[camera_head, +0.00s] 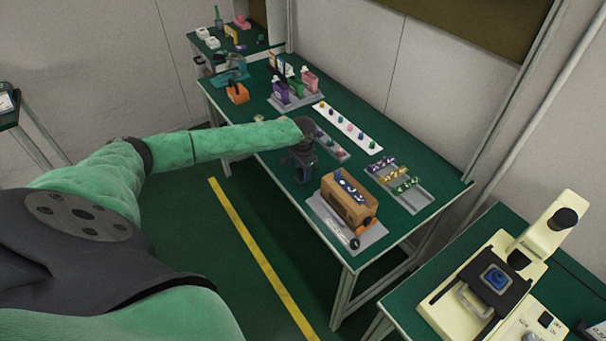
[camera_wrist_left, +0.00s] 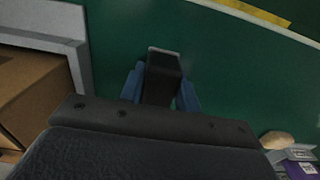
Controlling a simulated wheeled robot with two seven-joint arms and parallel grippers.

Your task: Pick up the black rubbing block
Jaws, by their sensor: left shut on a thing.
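In the wrist view the black rubbing block (camera_wrist_left: 164,62) is a dark oblong piece with a pale grey end edge. It sits between the two blue fingers of my left gripper (camera_wrist_left: 161,90), which is shut on it. In the head view my left gripper (camera_head: 303,174) points down over the front edge side of the green bench (camera_head: 268,150), left of the brown box. The block cannot be made out there behind the gripper and wrist. I cannot tell whether the block touches the bench. My right gripper is not in view.
A brown box (camera_head: 338,205) on a grey tray (camera_head: 375,235) stands close to the right of the gripper. Grey racks (camera_head: 417,198) and a white strip (camera_head: 345,124) with small coloured pieces lie behind. An orange block (camera_head: 237,93) stands left. A cream microscope (camera_head: 480,262) is at right.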

